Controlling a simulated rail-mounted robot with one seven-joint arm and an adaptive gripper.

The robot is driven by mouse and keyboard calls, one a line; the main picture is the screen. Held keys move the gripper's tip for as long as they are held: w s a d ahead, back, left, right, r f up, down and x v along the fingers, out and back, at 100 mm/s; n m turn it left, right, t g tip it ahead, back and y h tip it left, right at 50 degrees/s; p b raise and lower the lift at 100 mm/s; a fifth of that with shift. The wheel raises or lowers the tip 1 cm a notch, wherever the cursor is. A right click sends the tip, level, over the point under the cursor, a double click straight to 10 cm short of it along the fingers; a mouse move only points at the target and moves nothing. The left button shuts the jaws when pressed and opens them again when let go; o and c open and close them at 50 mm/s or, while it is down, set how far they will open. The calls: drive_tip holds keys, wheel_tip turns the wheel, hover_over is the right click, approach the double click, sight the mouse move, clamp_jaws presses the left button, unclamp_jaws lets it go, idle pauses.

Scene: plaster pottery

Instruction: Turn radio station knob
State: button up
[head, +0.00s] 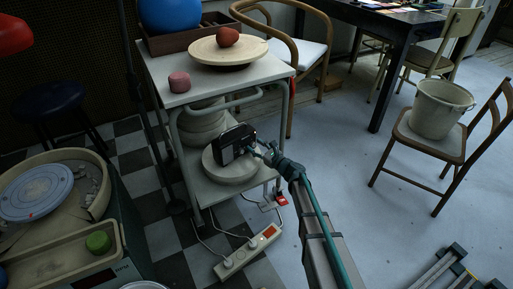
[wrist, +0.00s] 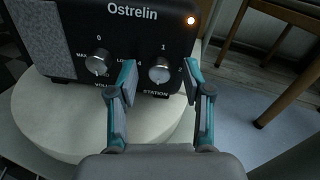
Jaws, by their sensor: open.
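The black radio (head: 233,144) stands on a round pale disc (head: 228,172) on the lower shelf of a white cart. In the wrist view the radio's front (wrist: 130,32) reads "Ostrelin" and a small orange light glows at its upper right. The silver station knob (wrist: 160,71) is at the right, the volume knob (wrist: 98,62) at the left. My gripper (wrist: 160,80) is open, its teal-edged fingers on either side of the station knob. Whether they touch it I cannot tell. In the head view my gripper (head: 265,154) is at the radio's right front.
The cart's top shelf (head: 175,101) and its posts frame the lower shelf. A power strip (head: 248,252) with cables lies on the floor in front. A wooden chair (head: 290,42) stands behind.

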clamp_jaws()
drive_tip(key=shift+n+b, duration=0.3)
drive_tip(key=shift+n, duration=0.2)
unclamp_jaws()
drive_tip(key=v, duration=1.2)
